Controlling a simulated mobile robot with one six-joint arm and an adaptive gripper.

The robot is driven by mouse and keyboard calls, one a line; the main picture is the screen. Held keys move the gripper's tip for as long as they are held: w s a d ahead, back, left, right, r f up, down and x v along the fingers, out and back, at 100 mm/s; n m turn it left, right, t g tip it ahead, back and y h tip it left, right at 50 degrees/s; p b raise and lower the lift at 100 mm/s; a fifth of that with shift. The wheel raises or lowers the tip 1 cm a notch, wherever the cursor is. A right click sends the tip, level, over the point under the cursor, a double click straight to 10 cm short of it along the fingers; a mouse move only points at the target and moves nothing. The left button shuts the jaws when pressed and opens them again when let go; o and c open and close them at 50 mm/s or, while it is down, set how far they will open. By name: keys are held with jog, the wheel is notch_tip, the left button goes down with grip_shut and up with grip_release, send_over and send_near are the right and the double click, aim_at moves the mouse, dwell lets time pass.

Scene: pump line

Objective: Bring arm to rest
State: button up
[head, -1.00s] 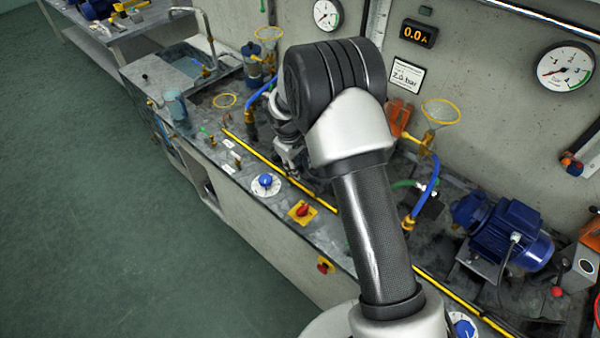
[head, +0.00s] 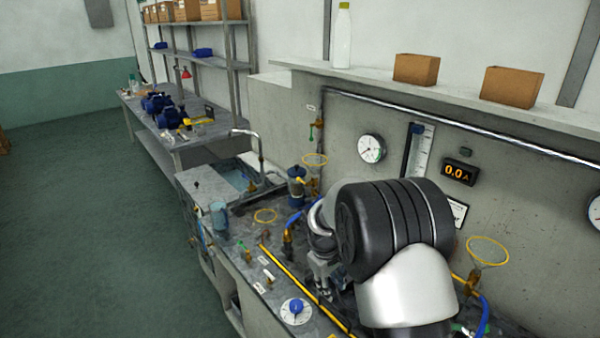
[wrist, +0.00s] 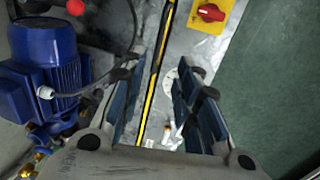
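My arm reaches over the bench (head: 240,262), its black and silver joint large at the lower right of the head view. My gripper (head: 322,285) is partly hidden by the arm there and hangs over the bench near the yellow strip (head: 292,278). In the wrist view my gripper (wrist: 172,85) has its two fingers spread apart, with nothing between them but the bench surface and the yellow strip (wrist: 156,75) below. A blue motor (wrist: 45,75) is left of the fingers, and a red knob on a yellow plate (wrist: 208,13) is beyond them at the upper right.
A blue dial knob (head: 296,308) sits near the bench's front edge. Yellow rings (head: 488,250) and gauges (head: 371,149) are at the back panel. A sink (head: 235,180) lies at the far end. Open green floor (head: 90,230) is on the left.

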jog(key=s+d+r+m+t, duration=0.1)
jog(key=s+r+m, duration=0.1)
jog(key=s+r, duration=0.6)
jog(key=s+d+r+m+t, duration=0.1)
jog(key=s+r+m, duration=0.1)
jog(key=s+r, duration=0.65)
jog(key=s+r+m+y, duration=0.1)
jog(key=s+r, duration=0.1)
jog(key=s, duration=0.7)
jog(key=s+r+m+t, duration=0.1)
jog(key=s+r+m, duration=0.1)
jog(key=s, duration=0.6)
jog(key=shift+s+d+r+y, duration=0.15)
jog(key=shift+s+r+y, duration=0.25)
jog(key=shift+r, duration=0.45)
